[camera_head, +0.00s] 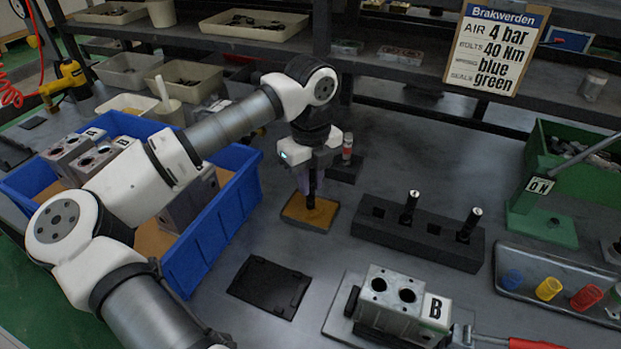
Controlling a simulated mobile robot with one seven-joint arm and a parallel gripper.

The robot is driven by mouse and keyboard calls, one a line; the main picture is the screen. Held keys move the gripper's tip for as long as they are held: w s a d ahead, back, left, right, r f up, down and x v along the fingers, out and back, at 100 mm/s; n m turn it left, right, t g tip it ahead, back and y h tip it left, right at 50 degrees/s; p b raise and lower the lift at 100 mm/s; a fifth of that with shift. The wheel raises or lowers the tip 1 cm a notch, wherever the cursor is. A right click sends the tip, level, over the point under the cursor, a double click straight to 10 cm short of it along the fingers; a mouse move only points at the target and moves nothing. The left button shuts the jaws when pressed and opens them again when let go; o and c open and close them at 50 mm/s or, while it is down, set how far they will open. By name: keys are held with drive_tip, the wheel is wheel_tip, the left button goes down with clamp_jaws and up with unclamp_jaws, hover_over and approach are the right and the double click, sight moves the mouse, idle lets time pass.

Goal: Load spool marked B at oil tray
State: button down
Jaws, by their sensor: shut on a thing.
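My gripper (316,172) is in the middle of the view, pointing down and shut on a dark, slim spool (312,197). The spool stands upright over the small oil tray (290,217), which has an amber floor and dark rim. Its lower end appears at the tray's floor; I cannot tell whether it touches. Any mark on this spool is hidden by the gripper or too small to read. A grey valve block (388,297) with a white "B" label and two open bores sits in a fixture at the front.
Right of the tray, a black rack (370,230) holds two upright dark spools (410,203) (470,222). A blue bin (222,215) with several valve blocks stands left, beneath my arm. A flat black plate (270,287) lies in front. A tray of coloured rings (520,262) lies right.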

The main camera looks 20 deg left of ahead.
drive_tip(key=shift+f+b, duration=0.45)
drive_tip(key=shift+b, duration=0.2)
idle(1.8)
drive_tip(key=shift+r, duration=0.15)
drive_tip(key=shift+r+p, duration=1.7)
drive_tip(key=shift+r, duration=1.75)
drive_tip(key=shift+d+f, duration=0.1)
